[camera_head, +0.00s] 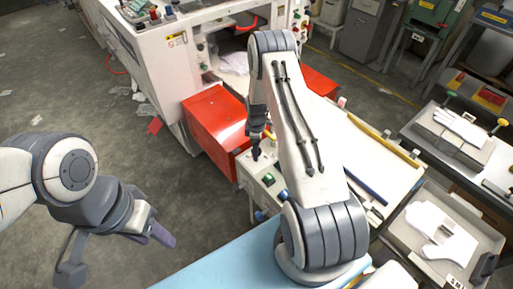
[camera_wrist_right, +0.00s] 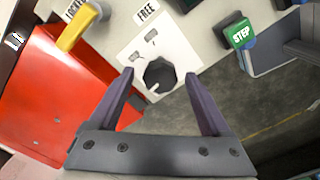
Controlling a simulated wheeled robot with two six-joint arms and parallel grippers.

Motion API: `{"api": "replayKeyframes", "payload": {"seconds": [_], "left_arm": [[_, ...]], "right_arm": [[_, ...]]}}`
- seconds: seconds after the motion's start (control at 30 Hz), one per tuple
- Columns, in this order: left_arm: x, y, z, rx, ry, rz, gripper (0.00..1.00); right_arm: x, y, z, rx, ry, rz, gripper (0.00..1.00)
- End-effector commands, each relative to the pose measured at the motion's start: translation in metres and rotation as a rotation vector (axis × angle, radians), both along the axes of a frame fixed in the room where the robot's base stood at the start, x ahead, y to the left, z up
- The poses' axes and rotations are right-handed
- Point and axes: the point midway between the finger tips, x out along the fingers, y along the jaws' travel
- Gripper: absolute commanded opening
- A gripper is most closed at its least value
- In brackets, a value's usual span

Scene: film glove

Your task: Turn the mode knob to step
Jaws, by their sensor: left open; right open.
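The mode knob (camera_wrist_right: 160,76) is a round black knob with a pale pointer mark toward its lower left, on a white plate (camera_wrist_right: 128,55) in the right wrist view. A "FREE" label (camera_wrist_right: 147,11) lies above it, and a green "STEP" tag (camera_wrist_right: 240,34) stands to the upper right. My right gripper (camera_wrist_right: 159,75) is open, its fingertips on either side of the knob in the picture; I cannot tell whether they touch it. In the head view my right gripper (camera_head: 257,146) is at the control box (camera_head: 272,186), where the knob is hidden. My left gripper (camera_head: 120,262) is open and empty, over the floor.
A yellow lever (camera_wrist_right: 78,30) stands left of the knob plate, near a red panel (camera_wrist_right: 50,90). In the head view a red cover (camera_head: 213,122) adjoins the control box. Trays with white gloves (camera_head: 440,235) lie at the right.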

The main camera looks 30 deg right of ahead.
Motion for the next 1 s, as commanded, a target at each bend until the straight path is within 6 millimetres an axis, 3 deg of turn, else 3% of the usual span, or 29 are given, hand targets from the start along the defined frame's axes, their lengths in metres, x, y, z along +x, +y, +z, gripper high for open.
{"api": "replayKeyframes", "payload": {"seconds": [0.03,0.2,0.23,0.27,0.67,1.0], "left_arm": [[0.0,0.0,0.0,0.0,0.0,0.0,0.5],[0.0,0.0,0.0,0.0,0.0,0.0,0.5],[0.0,0.0,0.0,0.0,0.0,0.0,0.5],[0.0,0.0,0.0,0.0,0.0,0.0,0.5],[0.0,0.0,-0.009,0.0,0.0,-0.001,0.5],[0.0,0.0,-0.03,0.0,0.0,-0.002,0.5]], "right_arm": [[0.0,0.0,0.0,0.0,0.0,0.0,0.82],[0.0,0.0,0.0,0.0,0.0,0.0,0.17],[0.0,0.0,0.0,0.0,0.0,0.0,0.05],[0.0,0.0,0.0,0.0,0.0,0.0,0.0],[0.0,0.0,-0.001,0.0,0.0,-0.078,0.0],[0.001,0.0,-0.002,0.0,-0.002,-0.346,0.0]]}}
